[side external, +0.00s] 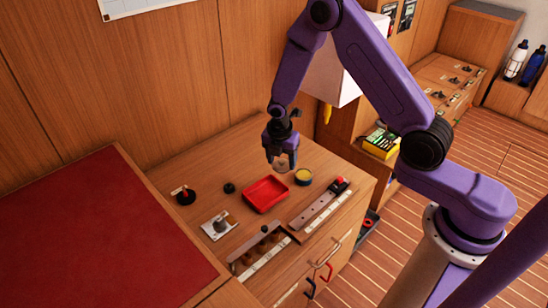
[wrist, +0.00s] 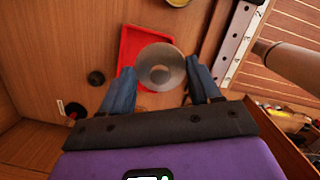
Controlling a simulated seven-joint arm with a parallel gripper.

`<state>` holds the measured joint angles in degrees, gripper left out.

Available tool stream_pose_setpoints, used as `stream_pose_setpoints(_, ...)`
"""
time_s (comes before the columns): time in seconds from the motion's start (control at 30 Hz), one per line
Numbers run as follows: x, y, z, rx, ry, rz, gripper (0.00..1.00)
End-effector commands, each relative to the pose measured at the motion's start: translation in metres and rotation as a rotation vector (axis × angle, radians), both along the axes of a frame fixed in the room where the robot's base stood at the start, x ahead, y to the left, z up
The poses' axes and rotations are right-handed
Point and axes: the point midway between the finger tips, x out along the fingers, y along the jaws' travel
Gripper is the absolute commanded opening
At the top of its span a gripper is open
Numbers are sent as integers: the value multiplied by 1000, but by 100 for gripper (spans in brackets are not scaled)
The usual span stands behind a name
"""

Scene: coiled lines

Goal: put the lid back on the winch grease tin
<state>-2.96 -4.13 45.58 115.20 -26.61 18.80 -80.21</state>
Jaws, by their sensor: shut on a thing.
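The winch grease tin (side external: 303,176) is a small dark round tin, open at the top with yellow grease showing. It stands on the wooden worktop, and part of it shows at the top edge of the wrist view (wrist: 178,2). My gripper (side external: 281,161) is shut on the lid, a pale grey, see-through-looking disc (side external: 281,166). In the wrist view the lid (wrist: 160,60) sits between both blue-grey fingers, with a round centre. My gripper holds it above the worktop, left of the tin in the side view and apart from it.
A red tray (side external: 265,194) lies left of the tin and below the lid in the wrist view. A metal rail (side external: 320,206) with a red-and-black fitting runs along the front right. A black knob (side external: 229,188) and a metal plate (side external: 219,228) stand farther left.

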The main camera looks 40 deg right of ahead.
Motion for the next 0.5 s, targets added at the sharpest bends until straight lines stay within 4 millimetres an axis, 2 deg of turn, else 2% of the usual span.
stream_pose_setpoints(0.13, -5, -14, -1, 0, 1, -9, 34)
stream_pose_setpoints(0.4, -5, -80, -18, -1, 1, -44, 34)
stream_pose_setpoints(0.5, -6, -95, -21, 0, 0, -49, 34)
